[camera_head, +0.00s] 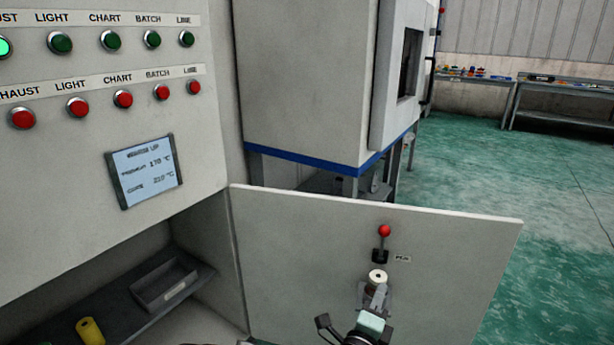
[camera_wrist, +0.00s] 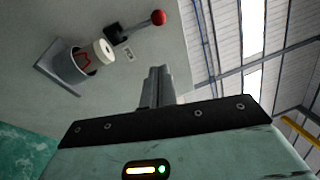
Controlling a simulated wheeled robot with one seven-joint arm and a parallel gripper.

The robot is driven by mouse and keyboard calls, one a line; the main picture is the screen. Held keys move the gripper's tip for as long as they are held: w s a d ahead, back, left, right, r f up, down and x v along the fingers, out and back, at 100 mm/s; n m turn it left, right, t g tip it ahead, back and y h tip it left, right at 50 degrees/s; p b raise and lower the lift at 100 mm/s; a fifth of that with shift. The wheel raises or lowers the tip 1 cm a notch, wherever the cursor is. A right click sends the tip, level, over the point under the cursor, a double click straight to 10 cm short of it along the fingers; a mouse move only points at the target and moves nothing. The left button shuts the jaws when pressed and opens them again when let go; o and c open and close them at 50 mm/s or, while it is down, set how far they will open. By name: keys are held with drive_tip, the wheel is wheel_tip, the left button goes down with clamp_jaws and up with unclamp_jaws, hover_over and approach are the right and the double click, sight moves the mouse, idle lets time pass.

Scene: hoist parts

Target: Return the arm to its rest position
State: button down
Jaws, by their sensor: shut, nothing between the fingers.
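My gripper (camera_head: 377,292) is at the bottom of the head view, in front of a light grey panel (camera_head: 300,255). In the wrist view its two fingers (camera_wrist: 157,76) are together and nothing shows between them. A grey cup-like holder (camera_wrist: 78,68) on the panel has a cream cylinder (camera_wrist: 104,52) at its mouth. The cylinder (camera_head: 378,276) also shows just above my gripper in the head view. I cannot tell from the head view how far apart they are; in the wrist view the fingers are clear of both.
A lever with a red knob (camera_head: 384,231) stands out from the panel above the cylinder. A control cabinet (camera_head: 60,180) with green and red buttons and a screen (camera_head: 146,170) is on the left. Below it a shelf holds a grey tray (camera_head: 165,284) and a yellow spool (camera_head: 90,331). Open green floor lies right.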

drive_tip(key=s+d+r+m+g+p, duration=0.2)
drive_tip(key=s+r+m+g, duration=0.2)
drive_tip(key=s+m+g, duration=0.5)
drive_tip(key=s+d+r+m+g+p, duration=0.2)
drive_tip(key=s+r+m+g+p, duration=0.25)
drive_tip(key=m, duration=0.65)
drive_tip(key=s+a+r+m+g+y+p, duration=0.1)
drive_tip(key=s+a+r+m+y, duration=0.3)
drive_tip(key=r+m, duration=0.5)
drive_tip(key=s+a+r+m+g+y+p, duration=0.2)
drive_tip(key=s+a+r+m+y, duration=0.2)
drive_tip(key=s+r+m+y, duration=0.3)
wheel_tip(320, 180, up, 3)
drive_tip(key=shift+s+a+r+m+p, duration=0.15)
drive_tip(key=shift+m+p, duration=0.2)
drive_tip(key=shift+m, duration=0.85)
